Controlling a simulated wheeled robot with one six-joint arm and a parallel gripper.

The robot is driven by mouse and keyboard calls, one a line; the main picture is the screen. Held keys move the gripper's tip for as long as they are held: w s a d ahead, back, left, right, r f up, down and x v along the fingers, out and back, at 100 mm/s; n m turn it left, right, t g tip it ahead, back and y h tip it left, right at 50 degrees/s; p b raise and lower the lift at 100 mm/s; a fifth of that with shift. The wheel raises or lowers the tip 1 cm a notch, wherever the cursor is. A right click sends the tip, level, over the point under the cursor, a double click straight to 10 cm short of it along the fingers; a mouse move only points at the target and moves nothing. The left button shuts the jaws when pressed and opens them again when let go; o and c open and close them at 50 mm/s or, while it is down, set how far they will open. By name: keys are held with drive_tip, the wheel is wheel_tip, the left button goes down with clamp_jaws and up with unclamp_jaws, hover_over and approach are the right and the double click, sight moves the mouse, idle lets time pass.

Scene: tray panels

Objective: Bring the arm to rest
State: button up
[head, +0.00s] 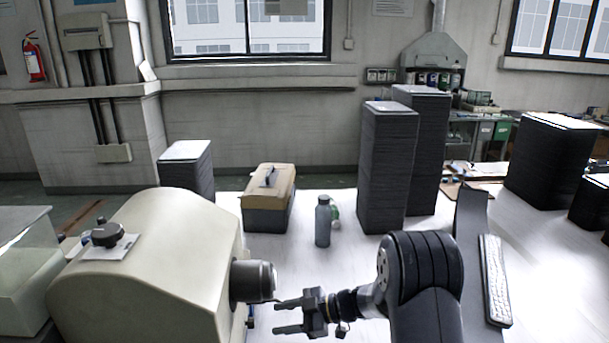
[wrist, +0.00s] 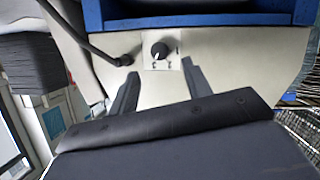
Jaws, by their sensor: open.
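My gripper (head: 278,316) is at the end of my black arm, low in the middle of the head view, pointing left. Its two fingers are spread with nothing between them. It is beside the beige machine (head: 150,250), just below and right of the machine's dark round nose (head: 252,281). In the wrist view my gripper (wrist: 160,72) also shows both fingers apart. Beyond them is a beige surface (wrist: 222,62) with a black knob (wrist: 160,50). I cannot tell the exact gap to that surface.
Tall dark stacks (head: 387,170) stand behind my arm, with more at right (head: 550,160). A grey bottle (head: 323,222) and a tan toolbox (head: 268,198) stand on the white table (head: 345,262). A keyboard (head: 495,280) lies right of my arm. The wrist view shows a blue edge (wrist: 200,18).

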drive_tip(key=a+f+n+t+y+b, duration=0.1)
drive_tip(key=n+b, duration=0.3)
drive_tip(key=b, duration=0.5)
drive_tip(key=a+f+n+t+y+b, duration=0.1)
drive_tip(key=a+n+t+b, duration=0.1)
drive_tip(key=b, duration=0.7)
drive_tip(key=a+f+n+t+y+b, duration=0.1)
drive_tip(key=a+n+b, duration=0.2)
drive_tip(key=n+b, duration=0.3)
drive_tip(key=shift+s+f+y+b, duration=0.1)
drive_tip(key=shift+f+y+b, duration=0.2)
drive_tip(key=shift+b, duration=1.7)
drive_tip(key=shift+n+g+y+b, duration=0.15)
drive_tip(key=shift+n+y+b, duration=0.5)
drive_tip(key=shift+n+b, duration=1.4)
drive_tip(key=shift+n+g+y+b, duration=0.15)
drive_tip(key=shift+n+y+b, duration=0.5)
drive_tip(key=shift+n+b, duration=1.35)
